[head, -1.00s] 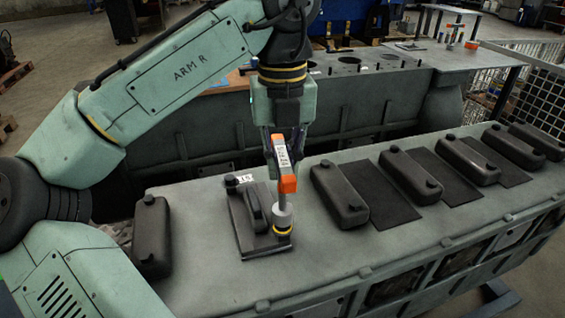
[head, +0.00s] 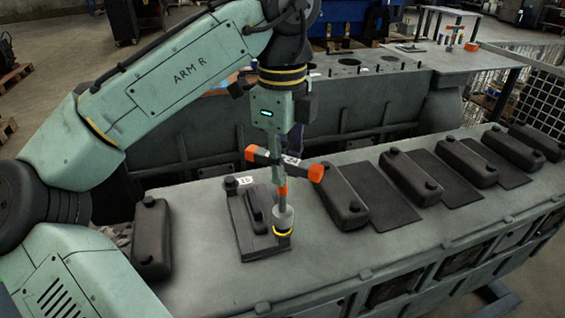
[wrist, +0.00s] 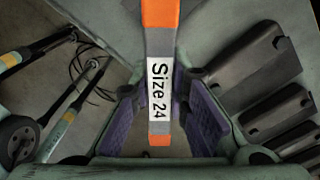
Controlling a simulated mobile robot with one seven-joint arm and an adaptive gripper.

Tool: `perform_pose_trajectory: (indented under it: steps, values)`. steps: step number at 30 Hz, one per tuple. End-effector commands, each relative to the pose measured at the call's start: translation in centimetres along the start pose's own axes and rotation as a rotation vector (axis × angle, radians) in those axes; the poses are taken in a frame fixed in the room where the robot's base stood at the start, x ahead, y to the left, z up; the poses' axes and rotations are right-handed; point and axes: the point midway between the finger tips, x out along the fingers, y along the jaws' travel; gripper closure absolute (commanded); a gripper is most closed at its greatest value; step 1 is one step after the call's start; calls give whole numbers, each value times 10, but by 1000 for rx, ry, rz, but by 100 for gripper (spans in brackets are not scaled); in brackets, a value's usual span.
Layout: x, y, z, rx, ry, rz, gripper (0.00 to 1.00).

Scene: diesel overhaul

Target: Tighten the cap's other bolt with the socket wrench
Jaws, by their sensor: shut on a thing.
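My gripper (head: 285,150) is shut on the handle of the socket wrench (head: 283,190), a T-handled tool with orange ends. The wrench stands upright, and its grey socket (head: 283,216) with a yellow ring at the foot sits over the near right end of the dark cap (head: 257,243). The bolt under the socket is hidden. The cap's other bolt head (head: 231,184) shows at its far left end, beside a small white tag. In the wrist view, the handle (wrist: 159,50) reads "Size 24" and runs between purple finger pads (wrist: 120,112).
A dark cover (head: 152,240) lies left of the cap on the green engine block (head: 210,285). Several similar covers and dark openings line the block to the right, the nearest cover (head: 340,195) close to the wrench. A second block stands behind.

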Motion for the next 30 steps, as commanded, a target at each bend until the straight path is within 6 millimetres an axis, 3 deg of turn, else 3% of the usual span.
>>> perform_pose_trajectory:
  steps: [30]
  values:
    - [0,1,0,-946,-1,-3,100]
